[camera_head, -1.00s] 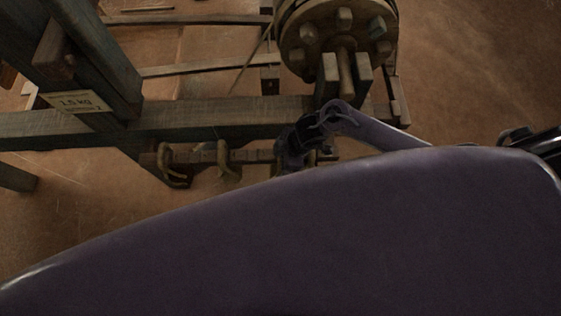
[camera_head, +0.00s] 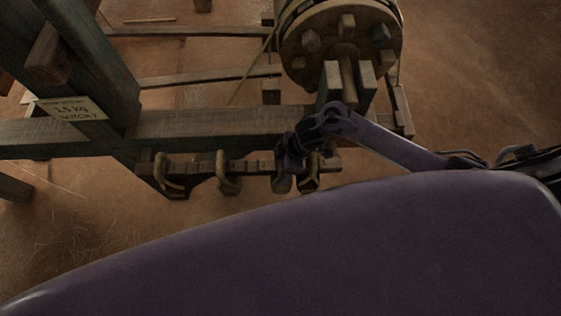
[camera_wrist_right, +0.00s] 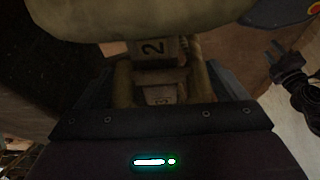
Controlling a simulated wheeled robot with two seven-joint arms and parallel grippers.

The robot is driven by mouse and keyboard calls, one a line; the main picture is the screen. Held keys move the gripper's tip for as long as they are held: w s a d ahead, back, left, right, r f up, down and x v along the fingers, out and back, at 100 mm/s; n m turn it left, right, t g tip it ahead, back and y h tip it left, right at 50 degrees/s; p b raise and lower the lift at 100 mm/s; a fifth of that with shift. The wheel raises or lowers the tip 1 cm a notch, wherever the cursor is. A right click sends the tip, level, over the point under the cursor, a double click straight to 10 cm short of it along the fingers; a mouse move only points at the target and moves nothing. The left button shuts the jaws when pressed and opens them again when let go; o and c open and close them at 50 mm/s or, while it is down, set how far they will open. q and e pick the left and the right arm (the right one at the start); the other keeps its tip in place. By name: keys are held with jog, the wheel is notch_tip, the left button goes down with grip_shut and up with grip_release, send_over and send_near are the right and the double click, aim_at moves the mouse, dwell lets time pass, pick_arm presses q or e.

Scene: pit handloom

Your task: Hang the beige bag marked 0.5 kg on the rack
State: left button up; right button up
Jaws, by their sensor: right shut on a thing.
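The rack is a wooden bar (camera_head: 255,167) under the loom's long beam, with several small hanging things along it. My right gripper (camera_head: 287,166) reaches over its right part and is shut. In the right wrist view the gripper's jaws (camera_wrist_right: 163,92) point at wooden pieces with dark numerals, one reading 2 (camera_wrist_right: 151,47). A rounded beige bag (camera_wrist_right: 140,14) fills the top of that view, close to the camera. What the jaws grip is dim; it looks like this bag's upper part, and its 0.5 kg mark does not show. My left gripper is out of view.
The long beam (camera_head: 215,128) runs just behind the rack. A toothed wooden wheel (camera_head: 340,45) stands behind the gripper. Bare floor (camera_head: 475,60) lies at right.

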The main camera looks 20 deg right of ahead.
jog(key=shift+f, duration=0.25)
dwell(0.7)
jog(key=o, duration=1.5)
